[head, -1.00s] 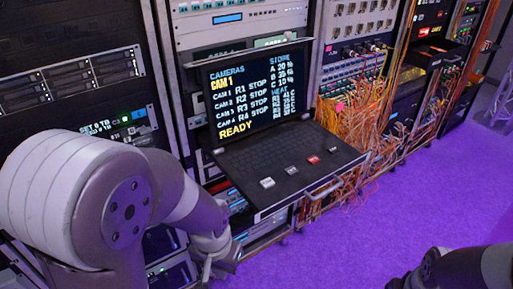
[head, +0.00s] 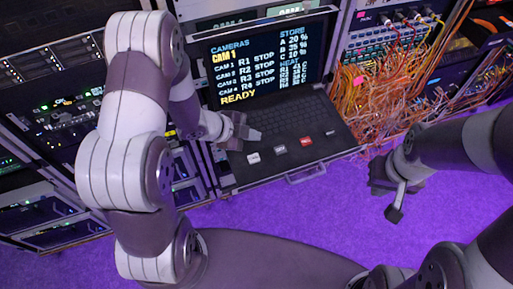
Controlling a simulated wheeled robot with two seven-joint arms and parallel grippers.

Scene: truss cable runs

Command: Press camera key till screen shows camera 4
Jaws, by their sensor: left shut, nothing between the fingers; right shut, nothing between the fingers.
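The screen (head: 264,62) stands upright at the back of a pulled-out console drawer. It reads CAMERAS with CAM 1 in yellow, a list of cam lines marked STOP, and READY at the bottom. My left gripper (head: 243,134) is shut and empty over the drawer's left part, just behind the white key; contact cannot be told. My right gripper (head: 394,212) is shut, empty, right of the drawer.
The drawer has a front handle (head: 306,174). Tangled orange cables (head: 375,95) hang from the rack just right of the drawer. Equipment racks (head: 45,75) stand at the left. The purple floor (head: 300,215) in front is clear.

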